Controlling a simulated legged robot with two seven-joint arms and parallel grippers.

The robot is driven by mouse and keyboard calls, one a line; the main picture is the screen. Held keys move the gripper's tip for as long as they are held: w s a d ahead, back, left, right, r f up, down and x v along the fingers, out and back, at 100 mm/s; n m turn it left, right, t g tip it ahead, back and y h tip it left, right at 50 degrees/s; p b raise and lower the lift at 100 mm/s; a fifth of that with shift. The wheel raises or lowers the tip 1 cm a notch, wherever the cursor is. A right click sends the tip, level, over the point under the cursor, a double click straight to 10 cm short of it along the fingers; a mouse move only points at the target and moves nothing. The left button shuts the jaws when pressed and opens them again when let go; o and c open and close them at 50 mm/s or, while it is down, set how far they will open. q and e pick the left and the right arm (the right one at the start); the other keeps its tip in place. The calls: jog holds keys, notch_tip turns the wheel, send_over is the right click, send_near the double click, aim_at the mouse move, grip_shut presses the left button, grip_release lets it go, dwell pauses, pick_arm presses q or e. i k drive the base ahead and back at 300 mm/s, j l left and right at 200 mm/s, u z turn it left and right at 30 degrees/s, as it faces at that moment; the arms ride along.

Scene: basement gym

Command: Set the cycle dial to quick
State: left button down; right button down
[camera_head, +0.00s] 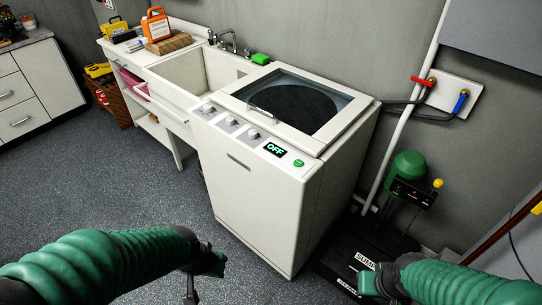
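A white top-loading washer (255,195) stands in the middle, with its dark-windowed lid (292,103) shut. Its slanted front panel has three round dials: a left dial (209,108), a middle dial (230,121) and a right dial (253,134). Their labels and pointers are too small to read, so I cannot tell which is the cycle dial. The display (275,149) reads OFF, beside a green button (298,163). My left gripper (204,277) is low in front of the washer, apart from it, open and empty. My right gripper (374,284) is low at the right; its fingers are unclear.
A sink counter (187,78) adjoins the washer at the left. Hoses, red and blue valves (461,100) and a green-topped device (407,165) are at the right. A black SUMP cover (366,262) lies on the floor. The floor at the left (90,180) is clear.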

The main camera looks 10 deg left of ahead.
aim_at(208, 108)
jog(key=i+j+u, duration=0.2)
jog(key=i+j, duration=0.35)
jog(key=j, duration=0.2)
jog(key=i+j+u, duration=0.15)
jog(key=i+j, duration=0.4)
jog(key=j, duration=0.15)
